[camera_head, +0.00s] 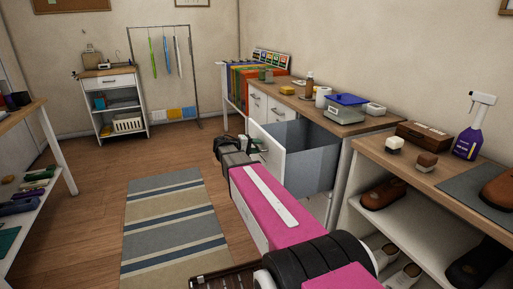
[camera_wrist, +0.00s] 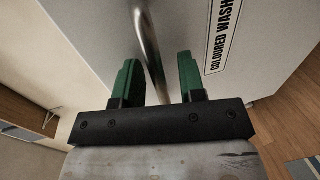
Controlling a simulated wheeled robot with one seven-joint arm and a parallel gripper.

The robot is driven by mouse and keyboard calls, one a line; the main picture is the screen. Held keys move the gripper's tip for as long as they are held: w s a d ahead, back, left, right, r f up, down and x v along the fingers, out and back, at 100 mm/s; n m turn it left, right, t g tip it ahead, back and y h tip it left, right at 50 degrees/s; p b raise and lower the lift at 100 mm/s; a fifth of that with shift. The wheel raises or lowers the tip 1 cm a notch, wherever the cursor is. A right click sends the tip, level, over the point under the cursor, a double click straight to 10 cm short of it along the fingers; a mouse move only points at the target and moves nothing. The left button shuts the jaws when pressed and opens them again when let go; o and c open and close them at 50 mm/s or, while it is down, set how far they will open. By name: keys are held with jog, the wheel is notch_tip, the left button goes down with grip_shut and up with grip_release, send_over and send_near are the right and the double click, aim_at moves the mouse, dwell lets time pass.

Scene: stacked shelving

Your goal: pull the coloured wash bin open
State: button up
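The coloured wash bin (camera_head: 312,160) is a grey-sided drawer with a white front. It stands well out from the white cabinet. In the wrist view its white front (camera_wrist: 95,30) carries a label (camera_wrist: 223,35) reading "COLOURED WASH" and a metal bar handle (camera_wrist: 147,38). My gripper (camera_wrist: 157,68) has its two green fingers either side of the handle, with visible gaps on both sides, so it is open around the bar. In the head view my gripper (camera_head: 254,146) is at the bin's front, and its contact with the handle is too small to tell.
A worktop (camera_head: 335,122) with a scale and small containers lies above the bin. A shoe shelf (camera_head: 424,226) stands at the right, close to my arm. A striped rug (camera_head: 175,225) lies on open floor to the left.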

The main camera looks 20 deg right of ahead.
jog(key=v, duration=1)
jog(key=shift+a, duration=0.4)
jog(key=shift+s, duration=0.15)
jog(key=s+d+f+y, duration=0.2)
jog(key=s+f+y, duration=0.5)
jog(key=s+f, duration=0.4)
jog(key=s+a+f+m+y, duration=0.1)
jog(key=s+a+f+y, duration=0.5)
jog(key=s+f+y, duration=0.2)
jog(key=shift+s+f+g+y, duration=0.3)
jog(key=shift+s+f+g, duration=0.1)
jog(key=shift+s+f, duration=0.6)
